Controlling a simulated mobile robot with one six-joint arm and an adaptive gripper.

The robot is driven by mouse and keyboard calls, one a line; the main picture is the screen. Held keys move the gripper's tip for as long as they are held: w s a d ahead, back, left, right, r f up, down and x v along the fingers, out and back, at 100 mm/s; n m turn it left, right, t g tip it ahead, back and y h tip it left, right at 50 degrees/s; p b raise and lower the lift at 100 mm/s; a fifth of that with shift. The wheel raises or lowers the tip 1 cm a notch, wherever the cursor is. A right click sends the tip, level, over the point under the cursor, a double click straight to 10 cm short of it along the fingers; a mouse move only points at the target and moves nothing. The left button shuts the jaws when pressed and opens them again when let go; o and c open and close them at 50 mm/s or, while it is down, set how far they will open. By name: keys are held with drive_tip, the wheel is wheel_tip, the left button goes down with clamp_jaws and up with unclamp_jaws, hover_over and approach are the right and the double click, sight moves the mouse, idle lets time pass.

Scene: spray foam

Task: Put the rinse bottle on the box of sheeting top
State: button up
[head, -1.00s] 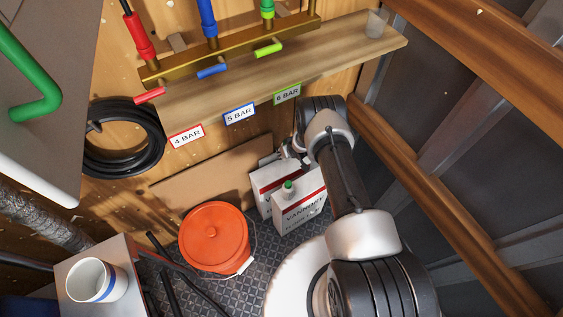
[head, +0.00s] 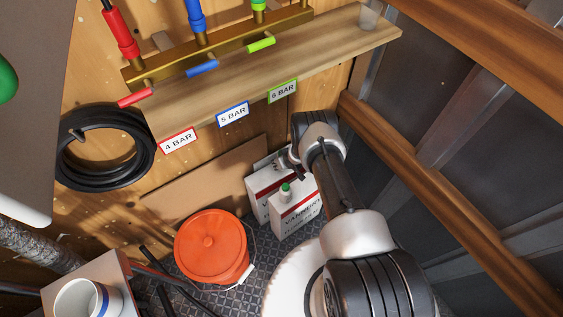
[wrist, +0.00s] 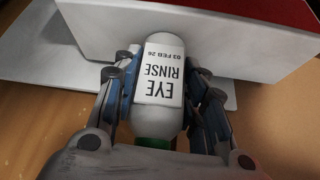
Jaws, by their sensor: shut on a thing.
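The rinse bottle (wrist: 160,95) is white with a green cap and a label reading EYE RINSE. My gripper (wrist: 163,66) is shut on its sides in the wrist view, with the cap towards the camera. Just beyond the bottle is a white, box-like body (wrist: 200,35) with a red upper part; I cannot tell if the bottle touches it. In the head view my gripper (head: 290,160) is small and partly hidden behind my arm, near two white cartons or cans, and the bottle cannot be made out. I cannot identify the box of sheeting for certain.
The front white container (head: 295,212) has a red band and green cap. An orange lidded bucket (head: 211,247) stands left of it. Above is a wooden shelf (head: 330,60) with coloured valves. A coiled black hose (head: 105,147) hangs left; a white cup (head: 85,302) stands lower left.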

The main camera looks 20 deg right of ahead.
drive_tip(key=o, duration=1.2)
drive_tip(key=shift+c, duration=0.2)
drive_tip(key=shift+r+p, duration=0.35)
drive_tip(key=shift+p, duration=0.2)
drive_tip(key=p+v, duration=0.5)
drive_tip(key=v, duration=0.6)
drive_tip(key=shift+s+r, duration=0.25)
drive_tip(key=shift+s, duration=0.05)
